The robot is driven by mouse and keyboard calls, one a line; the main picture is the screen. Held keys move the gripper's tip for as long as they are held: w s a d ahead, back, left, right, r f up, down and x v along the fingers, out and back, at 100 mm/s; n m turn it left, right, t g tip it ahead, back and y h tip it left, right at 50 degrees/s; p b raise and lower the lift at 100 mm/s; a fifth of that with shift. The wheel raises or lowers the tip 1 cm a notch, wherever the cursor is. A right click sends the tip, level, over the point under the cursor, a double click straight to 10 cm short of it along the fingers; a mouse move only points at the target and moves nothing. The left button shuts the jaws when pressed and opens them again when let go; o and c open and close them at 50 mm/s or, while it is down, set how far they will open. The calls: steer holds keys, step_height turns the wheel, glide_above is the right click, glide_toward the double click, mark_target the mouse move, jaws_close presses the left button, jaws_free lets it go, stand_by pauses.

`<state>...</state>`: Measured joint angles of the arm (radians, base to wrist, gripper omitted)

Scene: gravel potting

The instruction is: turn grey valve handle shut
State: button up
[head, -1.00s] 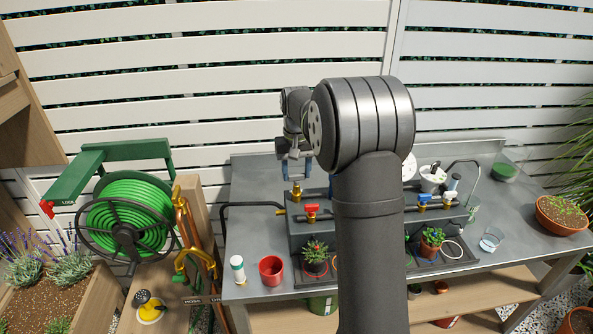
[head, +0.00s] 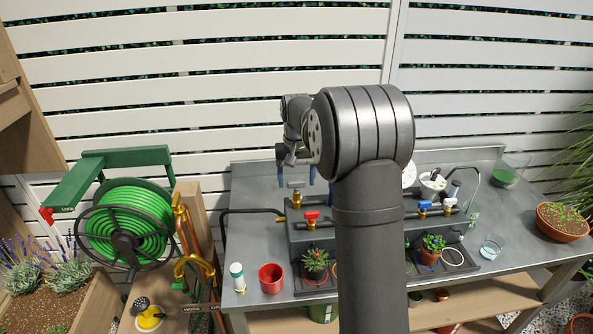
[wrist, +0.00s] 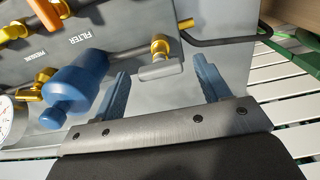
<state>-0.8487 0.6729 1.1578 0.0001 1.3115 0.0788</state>
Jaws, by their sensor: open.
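The grey valve handle (head: 296,184) is a short grey bar on top of a brass valve stem (head: 296,198) at the back left of the grey manifold block. It also shows in the wrist view (wrist: 161,71), with its brass fitting (wrist: 159,47) behind it. My gripper (head: 297,177) is open, with its two blue fingers pointing down. In the wrist view the handle lies in the gap between the fingers, nearer the left one. Both fingers look apart from it, and nothing is held. How high the fingertips are against the handle is hard to tell.
A blue filter body (wrist: 77,84) sits close to the left finger. A red-handled valve (head: 311,215) and a blue-handled valve (head: 424,205) stand on the manifold. A black pipe (head: 250,212) runs left. A red cup (head: 271,278) stands at the front. The bench's back left is clear.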

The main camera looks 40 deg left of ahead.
mark_target(297, 181)
step_height(297, 181, up, 17)
steer(key=shift+r, duration=0.2)
steer(key=shift+f, duration=0.1)
stand_by(0.6)
step_height(297, 181, down, 17)
steer(key=shift+f, duration=0.1)
stand_by(0.5)
